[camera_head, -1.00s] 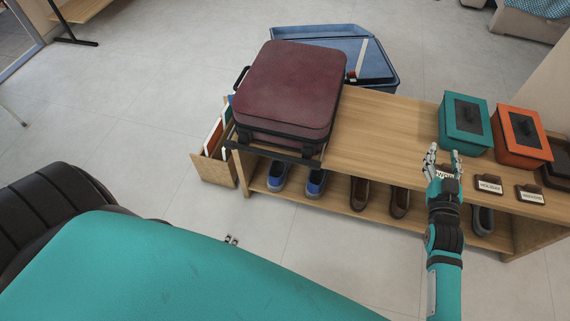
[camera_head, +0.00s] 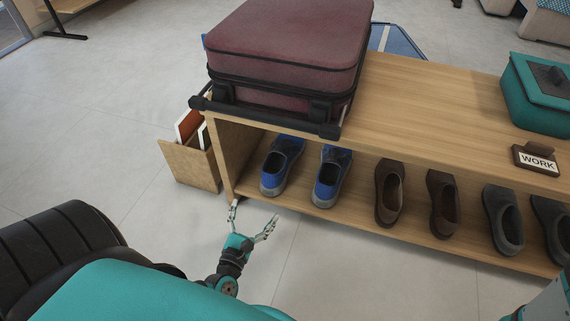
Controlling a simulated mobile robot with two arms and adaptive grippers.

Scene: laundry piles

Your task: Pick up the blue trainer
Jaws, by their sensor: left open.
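Two blue trainers stand side by side on the lower shelf of the wooden bench (camera_head: 440,105). The left blue trainer (camera_head: 281,165) is by the bench's end panel, and the right blue trainer (camera_head: 331,176) is just beside it. Both have pale soles, and their far ends are shaded under the bench top. My left gripper (camera_head: 254,214) is open and empty, in front of the shelf and below the left trainer in the picture, apart from both. Part of my right arm shows in the bottom right corner; its gripper is out of view.
Brown shoes (camera_head: 390,192) and grey shoes (camera_head: 503,218) stand farther right on the shelf. A maroon suitcase (camera_head: 290,50) rests on the bench above the trainers. A teal box (camera_head: 535,100) and a "WORK" sign (camera_head: 537,159) are on top. A cardboard holder (camera_head: 190,165) stands left. Floor in front is clear.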

